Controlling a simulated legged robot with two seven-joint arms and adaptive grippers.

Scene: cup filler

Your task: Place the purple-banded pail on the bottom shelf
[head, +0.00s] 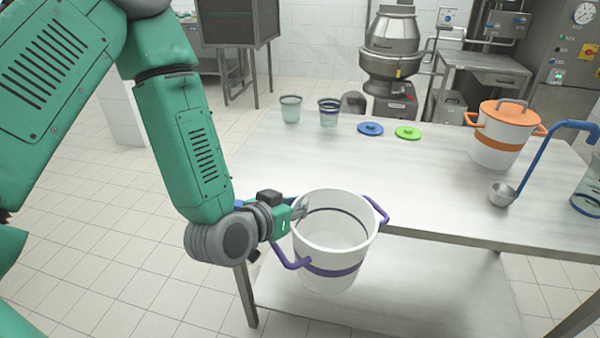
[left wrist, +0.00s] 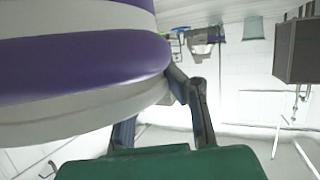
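The purple-banded pail (head: 336,240) is white and empty, with purple handles, and hangs slightly tilted at the table's front edge. My left gripper (head: 300,208) is at the pail's left rim, beside one handle, and is shut on the pail. In the left wrist view the pail's purple band (left wrist: 85,65) fills the upper left, against the fingers (left wrist: 165,85); the exact contact is partly hidden. The bottom shelf (head: 420,295) lies under the tabletop and looks bare where it shows. The pail covers part of it. My right gripper is not in view.
The tabletop (head: 400,185) holds two cups (head: 291,109) (head: 329,112), a blue lid (head: 370,129), a green lid (head: 407,132), an orange-lidded pot (head: 497,150) and a ladle (head: 503,194). A table leg (head: 246,295) stands left of the pail.

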